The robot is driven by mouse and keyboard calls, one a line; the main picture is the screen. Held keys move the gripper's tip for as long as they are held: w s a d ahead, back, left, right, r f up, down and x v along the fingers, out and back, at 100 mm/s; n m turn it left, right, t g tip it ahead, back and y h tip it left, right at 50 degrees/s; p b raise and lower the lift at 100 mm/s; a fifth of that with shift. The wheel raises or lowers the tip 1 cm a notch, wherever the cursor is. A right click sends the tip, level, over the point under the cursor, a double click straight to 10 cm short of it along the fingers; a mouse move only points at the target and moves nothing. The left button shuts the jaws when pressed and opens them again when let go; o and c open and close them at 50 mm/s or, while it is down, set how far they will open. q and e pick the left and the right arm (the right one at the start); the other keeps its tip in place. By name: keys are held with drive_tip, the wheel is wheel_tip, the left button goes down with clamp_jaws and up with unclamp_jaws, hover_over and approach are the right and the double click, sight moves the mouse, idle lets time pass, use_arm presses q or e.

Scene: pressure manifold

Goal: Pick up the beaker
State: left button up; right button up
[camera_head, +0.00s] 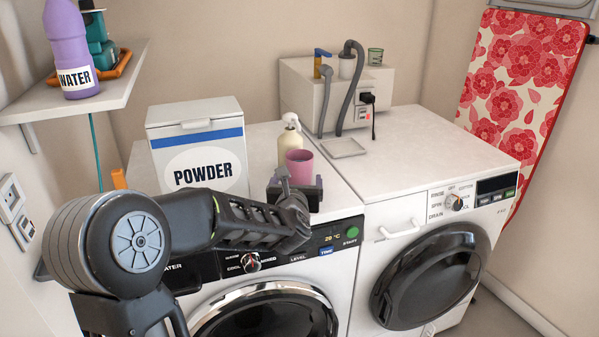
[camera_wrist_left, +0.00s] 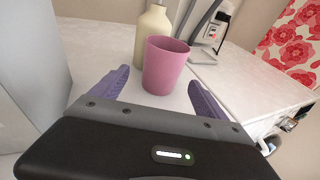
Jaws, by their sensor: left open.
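The pink beaker (camera_head: 299,167) stands upright on top of the left washing machine, just in front of a cream bottle (camera_head: 290,145). In the left wrist view the beaker (camera_wrist_left: 166,66) stands between and slightly beyond the purple fingertips of my left gripper (camera_wrist_left: 157,84). The fingers are spread with a visible gap on each side of it. In the head view my left gripper (camera_head: 294,193) is over the machine's front edge and hides the beaker's lower part. My right gripper is not in view.
A large POWDER box (camera_head: 197,146) stands left of my gripper. The cream bottle (camera_wrist_left: 153,33) is close behind the beaker. A white unit (camera_head: 300,95) with hoses and a small green cup (camera_head: 375,56) stands at the back. The right machine's top (camera_head: 430,145) is mostly clear.

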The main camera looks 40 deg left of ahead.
sight(299, 176)
use_arm(q)
drive_tip(key=p+x, duration=0.1)
drive_tip(key=x, duration=0.4)
drive_tip(key=shift+w+f, duration=0.15)
drive_tip(key=shift+d, duration=0.1)
drive_tip(key=shift+c, duration=0.3)
drive_tip(key=c, duration=1.6)
drive_tip(key=shift+r, duration=0.25)
